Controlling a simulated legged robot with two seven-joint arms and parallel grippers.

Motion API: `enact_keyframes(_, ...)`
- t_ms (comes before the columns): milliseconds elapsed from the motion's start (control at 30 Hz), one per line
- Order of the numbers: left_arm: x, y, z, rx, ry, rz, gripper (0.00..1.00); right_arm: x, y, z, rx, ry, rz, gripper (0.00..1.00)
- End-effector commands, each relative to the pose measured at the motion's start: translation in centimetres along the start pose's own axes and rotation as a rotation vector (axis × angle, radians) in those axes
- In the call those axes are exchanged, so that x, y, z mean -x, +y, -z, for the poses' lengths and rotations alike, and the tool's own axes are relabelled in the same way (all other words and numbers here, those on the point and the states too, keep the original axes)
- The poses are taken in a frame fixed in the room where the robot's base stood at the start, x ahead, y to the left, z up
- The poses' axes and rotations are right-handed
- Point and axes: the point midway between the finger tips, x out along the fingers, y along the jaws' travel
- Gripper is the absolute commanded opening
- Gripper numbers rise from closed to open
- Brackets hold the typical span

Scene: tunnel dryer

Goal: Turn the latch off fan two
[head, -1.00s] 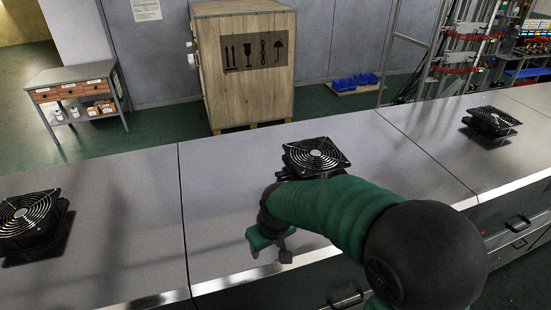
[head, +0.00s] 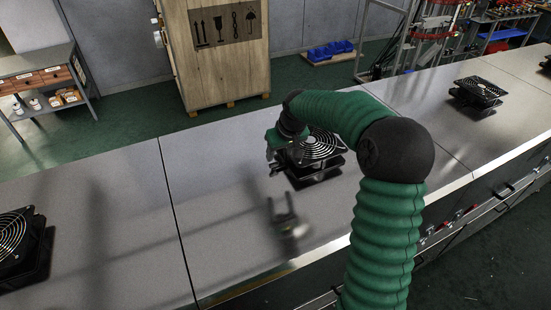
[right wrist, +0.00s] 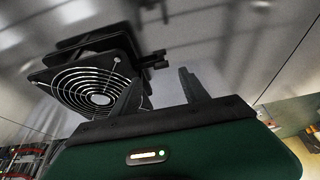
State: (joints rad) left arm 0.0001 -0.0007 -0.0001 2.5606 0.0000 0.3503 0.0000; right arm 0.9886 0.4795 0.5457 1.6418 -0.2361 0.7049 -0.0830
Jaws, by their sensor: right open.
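The middle fan (head: 318,150), black with pale guard rings, sits on the grey counter. My right gripper (head: 274,160) is at its left side, partly hidden by my green arm. In the right wrist view the fan (right wrist: 95,85) is at the upper left, and a small black latch-like piece (right wrist: 153,60) sticks out from its side. The open right gripper (right wrist: 163,90) has its two fingers spread, with that piece beyond the gap. One finger overlaps the fan's edge in the picture; I cannot tell whether it touches. My left gripper is not in view.
Another fan (head: 20,245) is at the left edge and another (head: 478,92) at the right on the counter (head: 110,215). A blurred grey fork-shaped reflection or shadow lies in front of the middle fan. A wooden crate (head: 215,70) stands behind. Counter left of the gripper is clear.

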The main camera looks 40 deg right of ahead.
Motion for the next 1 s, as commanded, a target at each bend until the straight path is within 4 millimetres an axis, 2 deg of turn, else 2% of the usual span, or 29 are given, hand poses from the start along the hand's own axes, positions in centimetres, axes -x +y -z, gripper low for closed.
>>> enact_keyframes(100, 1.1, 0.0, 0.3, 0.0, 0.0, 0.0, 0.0, -3.0, -0.2, 0.1, 0.003, -0.005, 0.005, 0.53)
enact_keyframes(300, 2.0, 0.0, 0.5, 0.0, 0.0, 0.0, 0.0, -6.7, -0.2, 0.1, 0.002, -0.001, 0.002, 0.53)
enact_keyframes(433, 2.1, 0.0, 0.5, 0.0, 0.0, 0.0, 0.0, -7.6, -0.2, -0.1, 0.001, 0.001, 0.001, 0.53)
enact_keyframes(667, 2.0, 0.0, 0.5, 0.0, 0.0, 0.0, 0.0, -7.8, -0.1, -0.1, 0.001, 0.001, 0.0, 0.53)
enact_keyframes(1000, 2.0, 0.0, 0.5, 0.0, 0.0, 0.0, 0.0, -7.9, -0.1, 0.0, 0.001, 0.0, 0.001, 0.1)
